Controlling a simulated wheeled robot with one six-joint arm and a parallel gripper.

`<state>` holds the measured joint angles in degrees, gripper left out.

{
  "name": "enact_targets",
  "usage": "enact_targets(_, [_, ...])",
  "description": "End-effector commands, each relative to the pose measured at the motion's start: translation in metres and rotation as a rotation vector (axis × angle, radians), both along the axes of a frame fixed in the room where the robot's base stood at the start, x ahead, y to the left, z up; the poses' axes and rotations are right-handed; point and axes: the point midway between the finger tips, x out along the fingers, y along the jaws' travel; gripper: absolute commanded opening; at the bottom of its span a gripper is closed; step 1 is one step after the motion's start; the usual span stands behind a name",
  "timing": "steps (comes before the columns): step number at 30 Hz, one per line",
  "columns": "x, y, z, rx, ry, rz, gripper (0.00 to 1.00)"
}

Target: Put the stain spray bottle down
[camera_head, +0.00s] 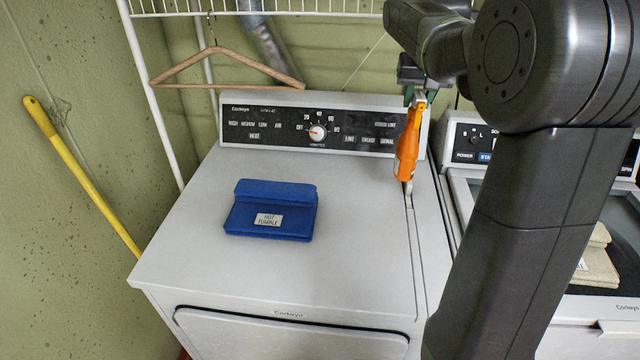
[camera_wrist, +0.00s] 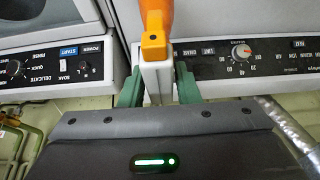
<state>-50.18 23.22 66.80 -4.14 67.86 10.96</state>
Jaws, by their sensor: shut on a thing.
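The stain spray bottle (camera_head: 408,148) is orange with a pale part at its top, and it shows upright near the right rear of the dryer top. My gripper (camera_head: 416,96) is above it, shut on its upper part. In the wrist view the green fingertips (camera_wrist: 158,90) sit on both sides of the bottle's pale part, and the bottle's orange part (camera_wrist: 154,46) shows beyond. I cannot tell whether the bottle's base touches the dryer top (camera_head: 350,230). My arm hides part of the area to the right.
A folded blue cloth (camera_head: 272,200) with a label lies on the dryer top, with clear space around it. The dryer's control panel (camera_head: 270,132) rises behind. A washer (camera_head: 465,150) stands at right with beige cloths (camera_head: 597,265). A wooden hanger (camera_head: 225,68) hangs above.

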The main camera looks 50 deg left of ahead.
Motion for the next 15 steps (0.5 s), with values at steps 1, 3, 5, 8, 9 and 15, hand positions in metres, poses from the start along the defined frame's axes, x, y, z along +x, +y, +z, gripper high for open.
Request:
enact_targets(1, [0.000,0.000,0.001,0.002,-0.002,0.000,0.00])
enact_targets(3, [0.000,0.000,-0.002,0.001,-0.001,0.000,0.00])
enact_targets(5, [0.000,0.000,-0.009,-0.001,0.000,0.000,0.00])
enact_targets(8, [0.000,-0.001,-0.027,-0.003,0.002,0.000,0.00])
enact_targets(9, [0.000,0.000,-0.034,-0.002,0.001,0.000,0.00])
enact_targets(15, [0.000,0.000,-0.060,0.000,0.000,0.001,0.00])
